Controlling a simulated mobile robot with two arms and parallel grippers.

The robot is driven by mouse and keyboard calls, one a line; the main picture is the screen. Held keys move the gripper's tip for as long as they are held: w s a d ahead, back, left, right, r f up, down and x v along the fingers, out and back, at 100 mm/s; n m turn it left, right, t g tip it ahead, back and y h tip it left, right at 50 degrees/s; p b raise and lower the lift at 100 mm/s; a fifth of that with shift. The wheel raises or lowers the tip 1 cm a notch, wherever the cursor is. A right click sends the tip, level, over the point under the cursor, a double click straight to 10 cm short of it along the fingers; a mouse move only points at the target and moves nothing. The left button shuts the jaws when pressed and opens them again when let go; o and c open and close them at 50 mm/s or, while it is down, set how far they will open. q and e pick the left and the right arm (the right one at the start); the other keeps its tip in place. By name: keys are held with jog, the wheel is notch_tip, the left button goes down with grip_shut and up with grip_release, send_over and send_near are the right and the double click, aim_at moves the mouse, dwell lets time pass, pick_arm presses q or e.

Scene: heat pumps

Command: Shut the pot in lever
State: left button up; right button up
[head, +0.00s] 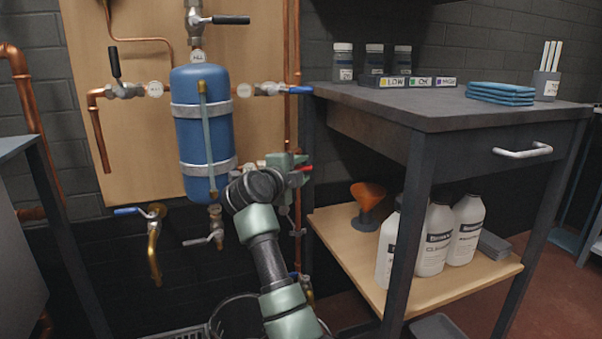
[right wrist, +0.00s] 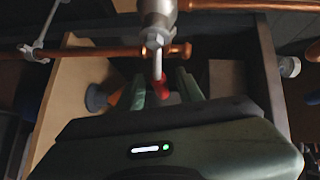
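The blue pot (head: 203,130) hangs upright on a wooden board with pipes and valves around it. To its left a valve has a black lever (head: 115,63) pointing up. To its right a valve has a blue lever (head: 299,90) lying level. The small labels are too blurred to tell which is pot in. My right gripper (head: 293,166) is right of the pot's lower end, by a red lever (head: 307,169). In the right wrist view its fingers (right wrist: 163,88) are apart, with the red lever (right wrist: 165,86) between them; contact is unclear. My left gripper is not in view.
A dark workbench (head: 440,108) with a wooden lower shelf (head: 440,290) stands close to the right of my right arm. White bottles (head: 435,240) and an orange funnel (head: 367,194) are on the shelf. Copper pipes (head: 291,50) run up beside the board.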

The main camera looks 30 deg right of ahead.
grip_shut()
dwell(1.4)
